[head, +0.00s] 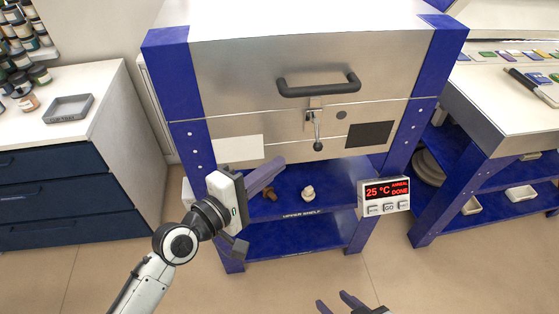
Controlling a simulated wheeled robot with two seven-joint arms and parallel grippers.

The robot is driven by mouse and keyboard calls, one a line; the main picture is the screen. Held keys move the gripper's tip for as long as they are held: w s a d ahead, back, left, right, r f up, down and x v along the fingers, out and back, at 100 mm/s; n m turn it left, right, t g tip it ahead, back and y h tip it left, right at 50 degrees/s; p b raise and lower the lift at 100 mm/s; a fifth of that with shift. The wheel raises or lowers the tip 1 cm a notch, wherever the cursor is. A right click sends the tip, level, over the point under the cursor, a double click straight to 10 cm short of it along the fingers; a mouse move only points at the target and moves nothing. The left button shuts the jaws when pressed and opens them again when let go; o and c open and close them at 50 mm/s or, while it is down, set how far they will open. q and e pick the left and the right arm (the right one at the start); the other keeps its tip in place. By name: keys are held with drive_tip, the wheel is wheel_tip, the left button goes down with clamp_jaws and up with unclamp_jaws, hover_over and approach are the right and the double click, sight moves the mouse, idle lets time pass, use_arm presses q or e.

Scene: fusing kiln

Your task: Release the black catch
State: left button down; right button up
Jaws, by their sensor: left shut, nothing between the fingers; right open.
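The black catch (317,145) is a small lever with a dark knob at its lower end. It hangs down from a metal plate on the front of the steel kiln (240,80), below the black bar handle (318,88). My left gripper (277,163) is shut and empty, below and to the left of the catch and apart from it. My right gripper (337,302) is open and empty at the bottom edge of the view, well below the kiln; most of its arm is out of view.
Small brown and cream pieces sit on the blue upper shelf (330,200). A drawer cabinet (70,190) stands left, a workbench (500,110) right. Floor in front is clear.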

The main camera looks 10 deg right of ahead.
drive_tip(key=shift+c, duration=0.5)
drive_tip(key=c, duration=0.3)
clamp_jaws()
use_arm(q)
drive_tip(key=s+a+f+m+g+y, duration=0.2)
drive_tip(key=s+a+f+m+y, duration=0.8)
drive_tip(key=s+a+f, duration=1.2)
wheel_tip(320, 180, down, 4)
drive_tip(key=shift+a+r+m+g, duration=0.15)
drive_tip(key=shift+r+m+g, duration=0.15)
drive_tip(key=shift+m, duration=0.5)
